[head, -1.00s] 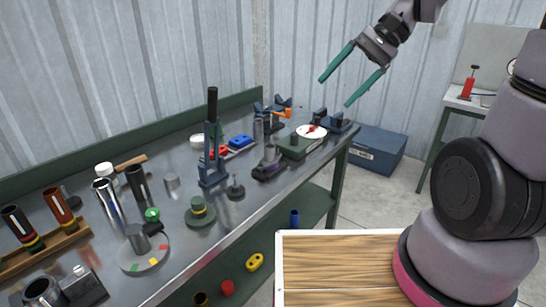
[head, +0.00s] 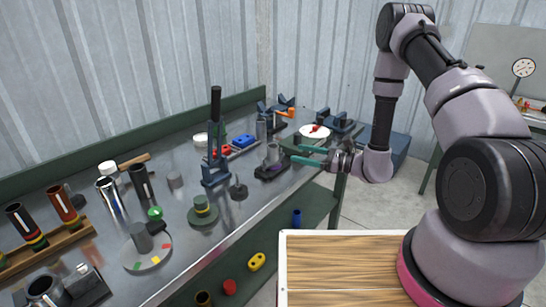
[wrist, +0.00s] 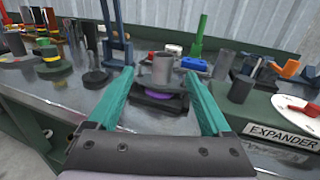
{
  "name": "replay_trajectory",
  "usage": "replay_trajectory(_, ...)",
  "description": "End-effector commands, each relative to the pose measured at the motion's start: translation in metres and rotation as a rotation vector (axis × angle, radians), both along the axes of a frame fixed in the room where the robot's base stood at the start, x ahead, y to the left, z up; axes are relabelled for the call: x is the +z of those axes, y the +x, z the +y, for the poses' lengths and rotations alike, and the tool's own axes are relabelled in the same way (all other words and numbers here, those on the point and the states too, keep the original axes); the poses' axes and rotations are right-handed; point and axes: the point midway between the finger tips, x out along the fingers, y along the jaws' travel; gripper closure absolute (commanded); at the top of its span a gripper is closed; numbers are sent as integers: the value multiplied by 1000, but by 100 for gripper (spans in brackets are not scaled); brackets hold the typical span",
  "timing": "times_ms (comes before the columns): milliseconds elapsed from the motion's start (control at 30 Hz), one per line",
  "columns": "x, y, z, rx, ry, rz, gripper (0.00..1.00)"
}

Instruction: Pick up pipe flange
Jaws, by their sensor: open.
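A grey pipe stub on a flat plate, which appears to be the pipe flange (wrist: 163,70), stands upright on a dark fixture (wrist: 157,103) with a purple disc under the plate. In the head view the pipe flange (head: 272,155) stands near the bench's front edge. My gripper (head: 296,154) is open just right of it, its green fingers pointing left over the bench. In the wrist view my gripper (wrist: 160,74) has one finger on each side of the flange, with gaps. The fingers look short of the flange and empty.
The green expander (wrist: 283,134) with a red-and-white dial (wrist: 305,110) stands close to the right finger in the wrist view. A tall dark press (head: 215,140) and a black knobbed disc (head: 239,191) stand left of the flange. A wooden-topped surface (head: 340,265) lies in front.

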Motion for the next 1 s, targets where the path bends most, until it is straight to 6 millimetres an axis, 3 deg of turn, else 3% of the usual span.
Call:
replay_trajectory(133,-11,5,9,-22,3,13,17)
replay_trajectory(300,-11,16,35,-22,3,12,17)
replay_trajectory(567,-11,25,55,-22,4,14,17)
replay_trajectory(800,-13,41,87,-21,3,12,17)
replay_trajectory(1000,-13,47,96,-25,4,14,17)
